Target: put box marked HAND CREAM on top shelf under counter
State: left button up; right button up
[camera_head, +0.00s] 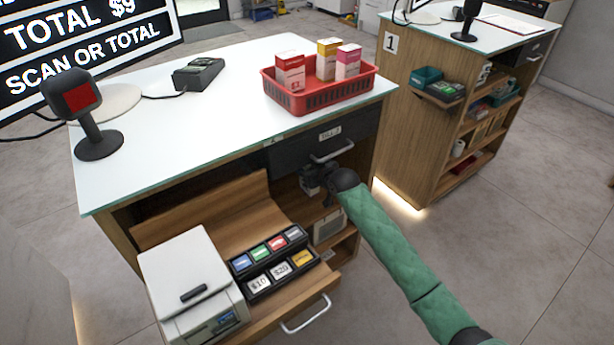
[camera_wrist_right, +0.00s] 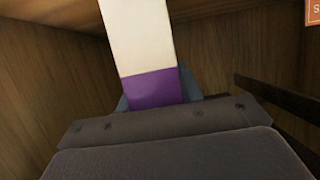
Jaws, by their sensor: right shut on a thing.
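In the right wrist view a white box with a purple band (camera_wrist_right: 150,88) stands between the fingers of my right gripper (camera_wrist_right: 160,102). No HAND CREAM lettering shows on the side I see. Wooden compartment walls (camera_wrist_right: 50,85) surround it; whether the box touches a shelf is not clear. In the head view my right gripper (camera_head: 318,179) reaches into the opening under the closed dark drawer (camera_head: 290,152) of the near counter (camera_head: 190,118). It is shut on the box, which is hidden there. The shelf surface is mostly hidden by my gripper. My left gripper is not in view.
A pulled-out lower drawer (camera_head: 285,318) holds a white printer (camera_head: 190,275) and a cash tray (camera_head: 270,262). A grey-white item (camera_head: 329,226) sits on a lower shelf. A red basket (camera_head: 325,98) with several boxes stands on the counter. A second counter (camera_head: 420,125) stands right.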

notch_tip(320, 180, down, 3)
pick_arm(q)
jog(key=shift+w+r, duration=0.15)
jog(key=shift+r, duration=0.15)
pick_arm(e)
jog(key=shift+f, duration=0.1)
jog(key=o, duration=1.1)
jog(key=shift+f, duration=0.15)
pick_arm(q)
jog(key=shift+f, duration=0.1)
